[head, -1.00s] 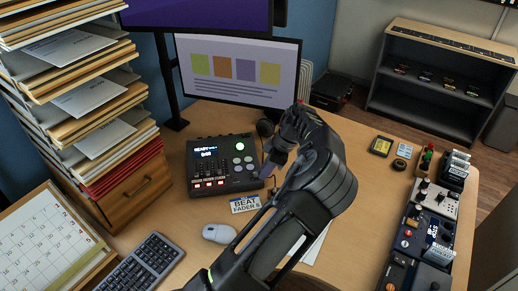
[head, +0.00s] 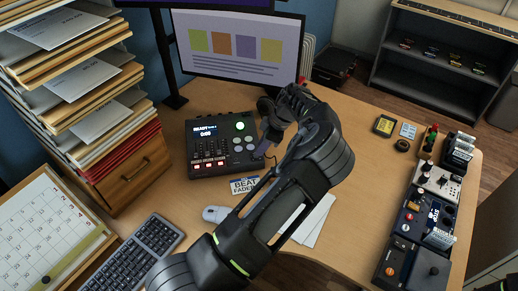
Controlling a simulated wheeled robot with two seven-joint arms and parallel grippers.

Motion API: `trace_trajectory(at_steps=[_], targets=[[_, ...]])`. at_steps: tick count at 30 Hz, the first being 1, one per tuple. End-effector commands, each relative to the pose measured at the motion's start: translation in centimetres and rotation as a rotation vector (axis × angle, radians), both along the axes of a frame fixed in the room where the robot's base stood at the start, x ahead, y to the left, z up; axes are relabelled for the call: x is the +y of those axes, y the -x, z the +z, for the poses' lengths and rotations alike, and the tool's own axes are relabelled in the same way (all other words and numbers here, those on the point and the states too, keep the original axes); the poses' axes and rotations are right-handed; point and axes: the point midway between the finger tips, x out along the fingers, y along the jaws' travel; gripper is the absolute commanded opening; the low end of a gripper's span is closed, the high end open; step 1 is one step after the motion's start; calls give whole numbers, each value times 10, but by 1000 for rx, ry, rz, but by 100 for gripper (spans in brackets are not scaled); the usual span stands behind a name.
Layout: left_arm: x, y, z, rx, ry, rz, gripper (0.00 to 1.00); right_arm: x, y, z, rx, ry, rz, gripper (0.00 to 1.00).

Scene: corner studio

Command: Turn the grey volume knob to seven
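A black mixer-like device (head: 221,145) stands on the desk, with a small display reading READY, sliders and lit buttons. Several small light grey round controls (head: 237,140) sit on its right side under a green-lit button (head: 240,125). I cannot tell which one is the volume knob, and no scale or number seven is legible. My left gripper (head: 264,148) is at the right edge of the device, pointing down, close to the controls. Its fingers are small and partly hidden by my wrist, so their opening is unclear. My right gripper is not seen.
A card reading BEAT FADER (head: 245,185) and a white mouse (head: 215,214) lie in front of the device. A monitor (head: 236,45) stands behind. Stacked papers (head: 75,85) are at left. Boxes with knobs (head: 438,182) line the right desk edge.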

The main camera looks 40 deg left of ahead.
Motion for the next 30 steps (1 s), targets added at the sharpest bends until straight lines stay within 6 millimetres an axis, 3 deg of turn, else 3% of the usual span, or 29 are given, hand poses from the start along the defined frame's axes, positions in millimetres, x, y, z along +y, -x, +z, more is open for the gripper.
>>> trace_trajectory(at_steps=[7,17,25,30], targets=[[11,4,-27,0,0,0,24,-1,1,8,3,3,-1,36],[12,4,-31,-1,0,0,24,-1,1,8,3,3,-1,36],[12,4,-30,-1,0,0,2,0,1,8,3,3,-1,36],[12,4,-30,-2,0,-1,0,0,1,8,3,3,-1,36]])
